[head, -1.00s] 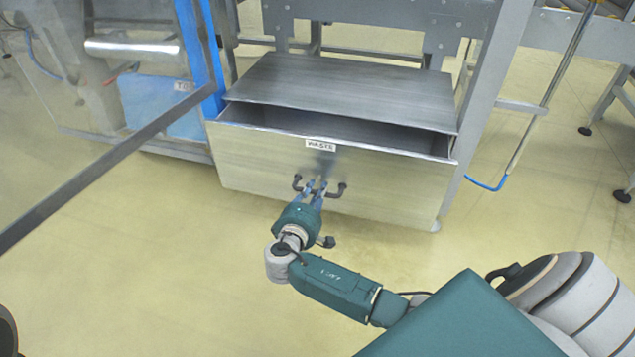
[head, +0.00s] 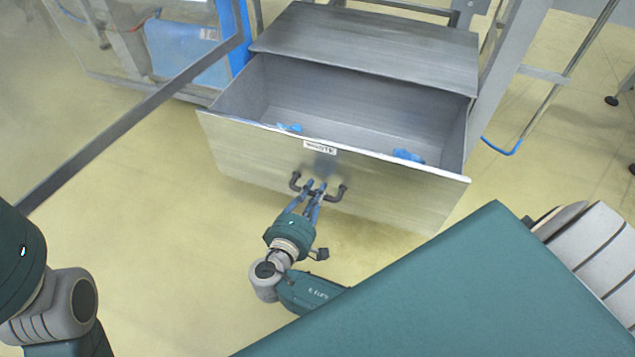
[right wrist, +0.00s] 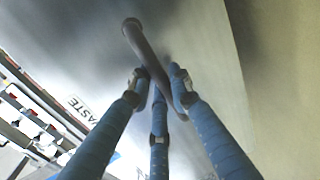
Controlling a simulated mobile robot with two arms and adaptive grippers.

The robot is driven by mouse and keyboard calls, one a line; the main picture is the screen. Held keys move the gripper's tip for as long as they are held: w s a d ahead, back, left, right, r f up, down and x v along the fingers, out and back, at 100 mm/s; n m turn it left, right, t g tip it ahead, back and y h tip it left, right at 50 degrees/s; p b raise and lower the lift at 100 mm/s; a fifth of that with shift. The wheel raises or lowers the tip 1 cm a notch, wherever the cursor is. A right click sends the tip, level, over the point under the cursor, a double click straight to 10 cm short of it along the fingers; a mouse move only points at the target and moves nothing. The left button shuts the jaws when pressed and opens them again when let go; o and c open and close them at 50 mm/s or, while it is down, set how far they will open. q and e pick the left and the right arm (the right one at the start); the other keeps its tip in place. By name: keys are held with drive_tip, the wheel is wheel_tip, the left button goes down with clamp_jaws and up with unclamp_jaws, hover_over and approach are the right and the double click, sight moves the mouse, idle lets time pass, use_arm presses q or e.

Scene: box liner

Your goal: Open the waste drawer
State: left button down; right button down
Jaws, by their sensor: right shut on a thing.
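The waste drawer (head: 390,189) is a metal box pulled well out from under its metal top (head: 375,42), with its inside open to view. A white label reading WASTE (head: 320,147) sits on the upper edge of its front, and it also shows in the right wrist view (right wrist: 80,107). My right gripper (head: 316,186) is shut on the dark bar handle (head: 338,193) on the drawer front. In the right wrist view the blue fingers close around the handle (right wrist: 148,55). My left gripper is out of view; only part of my left arm shows at the lower left.
Blue scraps (head: 408,156) lie inside the drawer. A clear panel with a dark frame (head: 140,118) and a blue bin (head: 185,50) stand at the left. The yellowish floor before the drawer is clear.

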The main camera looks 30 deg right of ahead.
drive_tip(key=shift+a, duration=0.1)
drive_tip(key=c, duration=1.6)
unclamp_jaws()
drive_tip(key=v, duration=1.2)
